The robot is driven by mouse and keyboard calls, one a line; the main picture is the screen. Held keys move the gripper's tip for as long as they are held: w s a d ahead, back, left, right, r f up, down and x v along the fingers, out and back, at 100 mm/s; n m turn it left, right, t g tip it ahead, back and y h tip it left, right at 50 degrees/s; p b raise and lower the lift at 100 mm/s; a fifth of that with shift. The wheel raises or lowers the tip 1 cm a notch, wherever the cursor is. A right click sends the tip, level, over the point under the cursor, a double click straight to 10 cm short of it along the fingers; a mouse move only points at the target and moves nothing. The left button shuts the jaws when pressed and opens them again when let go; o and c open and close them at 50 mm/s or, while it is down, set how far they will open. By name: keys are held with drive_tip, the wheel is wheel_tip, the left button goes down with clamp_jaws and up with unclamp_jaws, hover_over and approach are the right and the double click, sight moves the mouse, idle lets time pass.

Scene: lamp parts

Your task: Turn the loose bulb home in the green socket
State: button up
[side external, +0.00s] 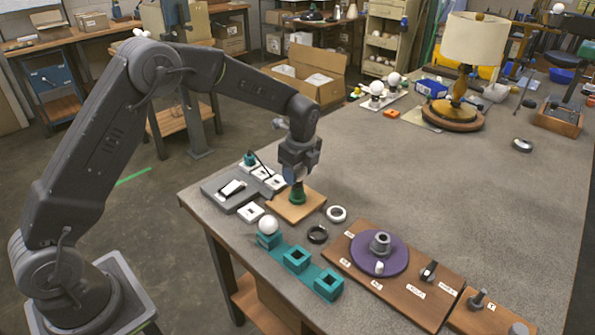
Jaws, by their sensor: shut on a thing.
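The green socket (298,194) stands upright on a square wooden base near the table's left edge. My gripper (297,175) points down directly above the socket. It is shut on the bulb, of which only a small pale patch (295,174) shows between the fingers. The fingers hide most of the bulb and where it meets the socket, so I cannot tell how deep it sits.
A teal rack (297,260) in front holds a white round bulb (268,225) at its left end. A black ring (317,234) and a white ring (337,214) lie right of the base. A wooden board (405,288) carries a purple disc (379,254). The table's middle is clear.

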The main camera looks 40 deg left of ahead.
drive_tip(key=m, duration=0.3)
drive_tip(key=shift+m, duration=0.4)
drive_tip(key=m, duration=0.3)
drive_tip(key=shift+t, duration=0.4)
drive_tip(key=shift+m, duration=0.3)
drive_tip(key=o, duration=0.8)
drive_tip(key=shift+o, duration=0.2)
